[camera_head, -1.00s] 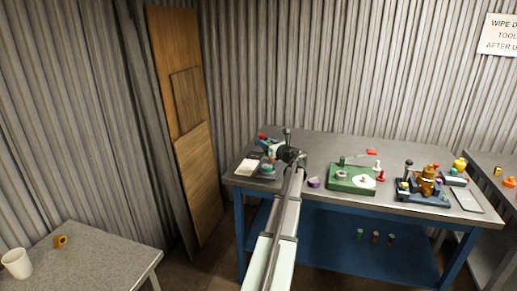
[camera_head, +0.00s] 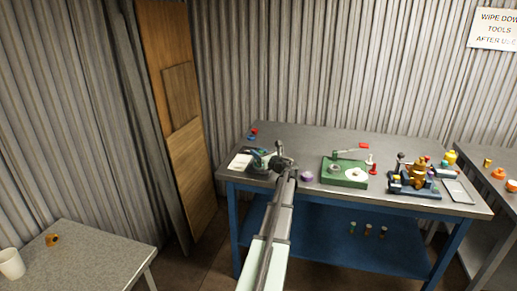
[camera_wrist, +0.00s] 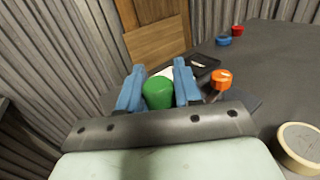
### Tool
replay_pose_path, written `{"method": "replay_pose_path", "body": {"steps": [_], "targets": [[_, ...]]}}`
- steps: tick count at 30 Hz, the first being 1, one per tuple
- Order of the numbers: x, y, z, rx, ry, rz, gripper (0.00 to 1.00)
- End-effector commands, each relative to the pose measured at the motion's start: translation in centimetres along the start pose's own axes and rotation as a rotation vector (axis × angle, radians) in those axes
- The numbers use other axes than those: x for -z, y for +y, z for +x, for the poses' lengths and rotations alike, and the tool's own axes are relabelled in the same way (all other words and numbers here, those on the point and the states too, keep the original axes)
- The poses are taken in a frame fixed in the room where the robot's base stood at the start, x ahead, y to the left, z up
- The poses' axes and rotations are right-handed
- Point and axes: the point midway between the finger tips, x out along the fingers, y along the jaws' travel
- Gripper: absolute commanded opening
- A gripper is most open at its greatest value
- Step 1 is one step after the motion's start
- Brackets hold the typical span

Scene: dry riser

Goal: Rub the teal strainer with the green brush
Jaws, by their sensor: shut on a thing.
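My gripper (camera_head: 277,161) is over the left end of the workbench. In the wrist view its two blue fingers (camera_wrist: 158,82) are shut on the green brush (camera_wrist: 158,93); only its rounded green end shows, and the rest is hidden. A small teal thing, likely the teal strainer (camera_head: 262,155), shows at the left end of the bench, close beside my gripper. I cannot tell whether the brush touches it. The strainer is not clear in the wrist view.
A white pad (camera_head: 240,162) lies at the bench's left edge. Small red (camera_wrist: 237,30) and blue (camera_wrist: 223,41) pieces stand behind, and an orange piece (camera_wrist: 221,80) is right of the fingers. A purple round thing (camera_head: 307,176) and a green base (camera_head: 345,178) stand to the right.

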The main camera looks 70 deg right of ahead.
Motion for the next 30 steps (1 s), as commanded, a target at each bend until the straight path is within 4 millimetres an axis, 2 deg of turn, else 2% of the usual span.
{"method": "replay_pose_path", "body": {"steps": [13, 26, 28, 30], "targets": [[0.4, 2.9, 3.0, -0.001, 0.0, 0.0, 0.03], [1.1, -0.2, -0.1, 0.001, 0.0, 0.0, 0.03], [0.6, -0.1, 0.0, 0.0, -0.001, -0.001, 0.03], [-1.5, 0.0, 0.0, 0.0, -0.003, -0.004, 0.03]]}}
